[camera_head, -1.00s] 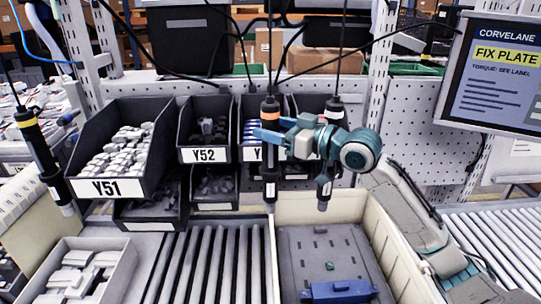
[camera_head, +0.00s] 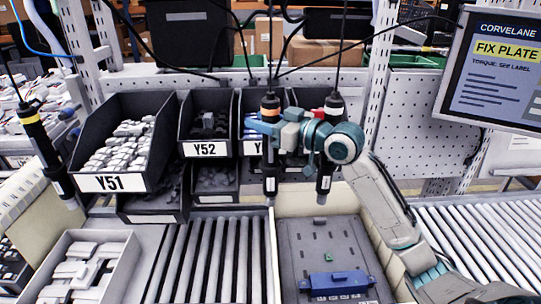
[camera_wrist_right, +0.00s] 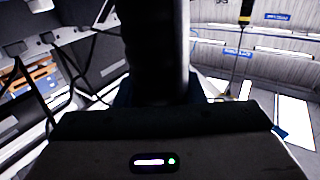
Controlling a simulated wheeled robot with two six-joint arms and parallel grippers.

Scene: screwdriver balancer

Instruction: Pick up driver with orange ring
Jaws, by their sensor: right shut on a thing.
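The driver with the orange ring (camera_head: 270,101) hangs upright on a cable in the middle of the head view. My right gripper (camera_head: 264,127) reaches it from the right and is shut on its dark body just below the ring. The blue fingers hide part of the body. In the right wrist view a dark upright cylinder (camera_wrist_right: 154,50), the held driver, fills the top middle. My left gripper is not in view.
A driver with a white ring (camera_head: 334,104) hangs just right, close to my right wrist. A yellow-ringed driver (camera_head: 36,135) hangs at far left. Bins such as Y51 (camera_head: 112,182) stand behind. Below are rollers (camera_head: 212,255) and a cream box (camera_head: 289,209) with a blue part (camera_head: 340,283).

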